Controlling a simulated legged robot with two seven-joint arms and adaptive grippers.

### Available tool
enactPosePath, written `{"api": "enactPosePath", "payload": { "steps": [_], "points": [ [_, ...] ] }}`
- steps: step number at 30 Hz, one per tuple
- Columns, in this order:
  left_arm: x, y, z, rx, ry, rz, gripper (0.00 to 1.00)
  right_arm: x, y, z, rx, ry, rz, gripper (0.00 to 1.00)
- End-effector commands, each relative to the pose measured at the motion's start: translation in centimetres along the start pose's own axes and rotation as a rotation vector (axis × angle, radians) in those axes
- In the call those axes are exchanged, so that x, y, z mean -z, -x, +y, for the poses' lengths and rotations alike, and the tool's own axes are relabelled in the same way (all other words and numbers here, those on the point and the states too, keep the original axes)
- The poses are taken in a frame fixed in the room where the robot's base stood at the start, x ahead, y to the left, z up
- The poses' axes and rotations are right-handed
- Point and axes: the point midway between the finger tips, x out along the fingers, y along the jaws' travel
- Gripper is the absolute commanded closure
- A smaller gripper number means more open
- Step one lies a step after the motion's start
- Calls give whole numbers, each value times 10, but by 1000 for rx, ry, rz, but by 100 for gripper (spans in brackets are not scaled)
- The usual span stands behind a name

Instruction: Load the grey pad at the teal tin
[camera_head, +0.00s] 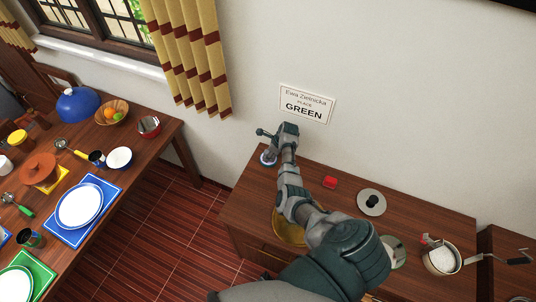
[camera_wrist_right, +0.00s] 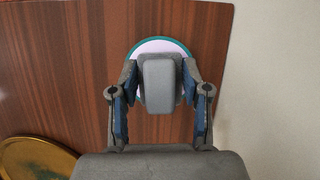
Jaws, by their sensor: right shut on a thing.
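In the right wrist view my right gripper (camera_wrist_right: 159,78) is shut on a grey pad (camera_wrist_right: 160,88), a rounded block between its two fingers. Behind the pad is the teal tin (camera_wrist_right: 160,44), round with a teal rim and a pale inside. The pad overlaps the tin in this view and hides much of it; I cannot tell whether they touch. In the head view the tin (camera_head: 267,159) sits at the counter's far left corner, with my right gripper (camera_head: 273,141) at it. The pad is not clear there. My left gripper is not in view.
A brass tray (camera_wrist_right: 38,160) lies on the counter near the tin. A red block (camera_head: 330,182), a grey disc with a dark knob (camera_head: 371,202) and a pot with white contents (camera_head: 442,260) stand farther right. A wall sign (camera_head: 306,104) reads GREEN. A laid table (camera_head: 140,170) stands left.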

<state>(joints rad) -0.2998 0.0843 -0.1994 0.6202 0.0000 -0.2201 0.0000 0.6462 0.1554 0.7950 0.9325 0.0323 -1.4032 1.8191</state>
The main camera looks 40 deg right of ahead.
Motion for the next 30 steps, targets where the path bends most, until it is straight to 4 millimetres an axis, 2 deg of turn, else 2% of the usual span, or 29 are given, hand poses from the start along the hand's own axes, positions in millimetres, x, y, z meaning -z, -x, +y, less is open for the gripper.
{"api": "enactPosePath", "payload": {
  "steps": [10, 30],
  "points": [
    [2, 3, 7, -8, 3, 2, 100, -1, 0, 2, 1, 1, 1, 81],
    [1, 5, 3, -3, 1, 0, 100, 0, -1, 0, 0, 0, 0, 81]
  ]
}}
